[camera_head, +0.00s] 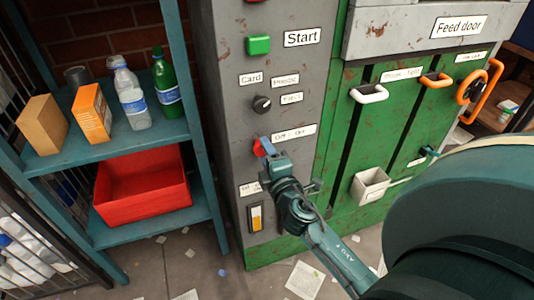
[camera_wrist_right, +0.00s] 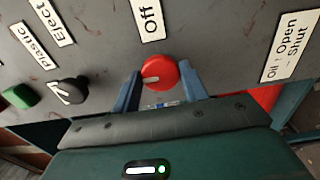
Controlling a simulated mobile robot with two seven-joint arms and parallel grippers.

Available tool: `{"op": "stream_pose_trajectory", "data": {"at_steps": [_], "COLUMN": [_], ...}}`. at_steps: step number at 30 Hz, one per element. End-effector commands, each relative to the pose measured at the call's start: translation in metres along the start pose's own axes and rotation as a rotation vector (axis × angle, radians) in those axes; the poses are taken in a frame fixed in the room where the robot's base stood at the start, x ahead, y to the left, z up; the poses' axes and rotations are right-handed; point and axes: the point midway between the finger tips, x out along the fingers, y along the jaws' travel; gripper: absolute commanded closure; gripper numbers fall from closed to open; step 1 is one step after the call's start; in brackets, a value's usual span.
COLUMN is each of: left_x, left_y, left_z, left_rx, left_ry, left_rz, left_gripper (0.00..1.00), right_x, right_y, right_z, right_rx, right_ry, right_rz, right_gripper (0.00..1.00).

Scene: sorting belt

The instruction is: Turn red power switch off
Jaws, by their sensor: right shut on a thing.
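The red power switch (camera_head: 258,148) is a round knob on the grey control panel, beside the On/Off label (camera_head: 294,133). My left gripper is in neither view.
Above the switch are a black selector knob (camera_head: 262,104) and a green Start button (camera_head: 258,45). A yellow-and-white switch (camera_head: 256,217) is below. A teal shelf (camera_head: 150,139) with bottles, boxes and a red bin (camera_head: 140,190) stands left. Green doors with handles (camera_head: 369,93) are right.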

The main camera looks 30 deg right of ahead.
Motion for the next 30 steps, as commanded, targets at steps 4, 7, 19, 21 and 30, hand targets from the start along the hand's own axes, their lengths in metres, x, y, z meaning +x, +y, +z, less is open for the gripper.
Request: {"op": "stream_pose_trajectory", "data": {"at_steps": [4,7,19,21,30], "left_x": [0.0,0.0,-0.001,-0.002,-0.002], "left_y": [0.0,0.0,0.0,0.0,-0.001], "left_z": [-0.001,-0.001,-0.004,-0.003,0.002], "left_rx": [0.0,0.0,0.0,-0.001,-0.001], "left_ry": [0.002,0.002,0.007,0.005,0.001], "left_rz": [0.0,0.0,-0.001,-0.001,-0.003], "left_gripper": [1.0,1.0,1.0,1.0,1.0], "right_x": [0.0,0.0,0.0,0.0,-0.014], "right_y": [-0.001,-0.001,0.0,0.0,-0.002], "right_z": [0.0,0.0,0.0,0.0,0.0], "right_rx": [-0.008,-0.008,-0.005,-0.005,-0.002], "right_ry": [0.0,0.0,0.0,0.0,0.0], "right_rz": [-0.001,-0.001,-0.001,0.0,-0.003], "right_gripper": [0.79,0.79,0.35,0.35,0.35]}}
